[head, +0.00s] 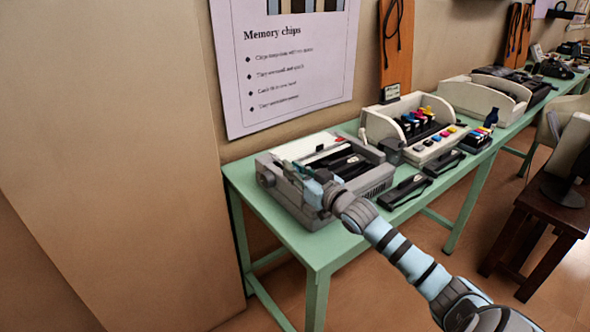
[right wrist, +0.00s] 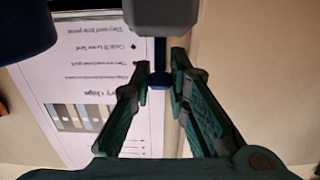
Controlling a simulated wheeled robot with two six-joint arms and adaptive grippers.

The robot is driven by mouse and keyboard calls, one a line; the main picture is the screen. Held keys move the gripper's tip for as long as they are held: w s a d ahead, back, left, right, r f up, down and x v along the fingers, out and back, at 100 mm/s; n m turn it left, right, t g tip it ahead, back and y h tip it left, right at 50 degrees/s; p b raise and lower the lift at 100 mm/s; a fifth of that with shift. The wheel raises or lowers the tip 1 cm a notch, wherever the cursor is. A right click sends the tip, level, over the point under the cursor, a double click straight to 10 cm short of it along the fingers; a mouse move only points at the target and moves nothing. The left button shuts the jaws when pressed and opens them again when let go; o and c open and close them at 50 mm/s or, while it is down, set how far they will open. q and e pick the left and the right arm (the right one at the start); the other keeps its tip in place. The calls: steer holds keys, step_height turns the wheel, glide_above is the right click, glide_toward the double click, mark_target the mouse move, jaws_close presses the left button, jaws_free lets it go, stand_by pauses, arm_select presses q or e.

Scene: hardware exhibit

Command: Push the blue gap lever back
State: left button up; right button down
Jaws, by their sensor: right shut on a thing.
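A grey and white printer (head: 372,180) with an open top stands at the near end of the green table. My right gripper (head: 297,172) is at its left end, with the arm coming in from the lower right. In the right wrist view my right gripper (right wrist: 161,72) has its fingers on both sides of a small dark blue piece, the blue gap lever (right wrist: 158,81), and is shut on it. In the head view the lever cannot be made out behind the gripper. My left gripper is not in view.
Black cartridges (head: 405,190) lie on the green table (head: 318,249) in front of the printers. A second white printer (head: 375,122) with coloured cartridges stands to the right. A poster (head: 290,70) hangs on the wall behind. A dark stool (head: 545,205) stands at the right.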

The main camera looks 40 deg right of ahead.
steer(key=shift+w+r+g+p, duration=0.1)
steer(key=shift+r+g+p, duration=0.2)
steer(key=shift+p, duration=0.35)
steer(key=w+g+p, duration=0.1)
steer(key=g+p, duration=0.1)
steer(key=p, duration=0.2)
steer(key=w+g+p, duration=0.1)
steer(key=g+p, duration=0.1)
steer(key=p, duration=0.2)
steer(key=w+r+g+p, duration=0.1)
steer(key=g+p, duration=0.1)
steer(key=p, duration=0.2)
steer(key=shift+w, duration=0.2)
steer(key=shift+w+f+g+p, duration=0.15)
steer(key=shift+w+g+p, duration=0.1)
steer(key=shift+g+p, duration=0.25)
steer(key=shift+w+f+g, duration=0.2)
steer(key=shift+f+g, duration=0.05)
steer(key=shift+g, duration=0.35)
steer(key=shift+w+f+g, duration=0.15)
steer(key=shift+w+g, duration=0.05)
steer(key=shift+g, duration=0.1)
steer(key=shift+w+f+g+b, duration=0.25)
steer(key=shift+g+b, duration=0.35)
steer(key=shift+w+f+g+b, duration=0.1)
steer(key=shift+w+g+b, duration=0.1)
steer(key=shift+g+b, duration=0.45)
